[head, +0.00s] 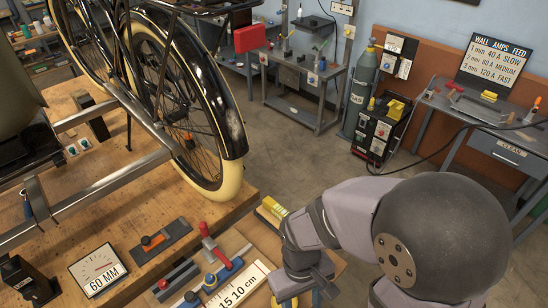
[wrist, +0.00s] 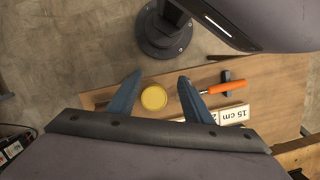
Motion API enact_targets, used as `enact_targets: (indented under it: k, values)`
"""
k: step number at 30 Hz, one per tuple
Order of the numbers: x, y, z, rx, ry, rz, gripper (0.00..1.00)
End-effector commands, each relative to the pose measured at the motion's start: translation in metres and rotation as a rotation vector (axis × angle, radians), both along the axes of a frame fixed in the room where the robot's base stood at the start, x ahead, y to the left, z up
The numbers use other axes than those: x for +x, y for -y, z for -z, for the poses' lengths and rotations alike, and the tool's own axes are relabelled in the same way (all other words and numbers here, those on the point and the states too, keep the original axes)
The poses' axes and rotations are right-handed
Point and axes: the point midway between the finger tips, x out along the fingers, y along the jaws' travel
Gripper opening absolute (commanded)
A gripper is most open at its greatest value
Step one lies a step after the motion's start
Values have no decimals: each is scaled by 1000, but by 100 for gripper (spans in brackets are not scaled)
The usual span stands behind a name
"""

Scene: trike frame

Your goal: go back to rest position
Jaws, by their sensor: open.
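My gripper (wrist: 159,78) is open, its two blue-grey fingers spread wide in the wrist view. A round yellow disc (wrist: 154,98) shows between the fingers, with a gap on each side. It seems to lie on the wooden board below, though its height under the fingers is hard to tell. In the head view my gripper hangs low over the front of the bench, at the bottom of the picture, and its fingertips are mostly hidden or cut off. Nothing is visibly held.
An orange-handled tool (wrist: 214,89) and a white 15 cm scale (wrist: 234,116) lie right of the fingers. Open floor (head: 290,150) lies beyond.

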Motion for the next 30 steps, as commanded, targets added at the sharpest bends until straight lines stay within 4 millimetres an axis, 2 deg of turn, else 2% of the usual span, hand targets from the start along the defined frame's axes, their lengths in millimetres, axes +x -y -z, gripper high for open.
enact_targets:
  k: [1,6,13,23,26,30]
  values:
    - [1,17,-9,12,30,79,46]
    - [25,51,-33,43,144,269,46]
    - [37,79,-46,46,202,404,46]
    - [37,84,-39,43,200,419,46]
    - [37,84,-28,42,199,408,46]
    - [37,85,-3,41,199,382,46]
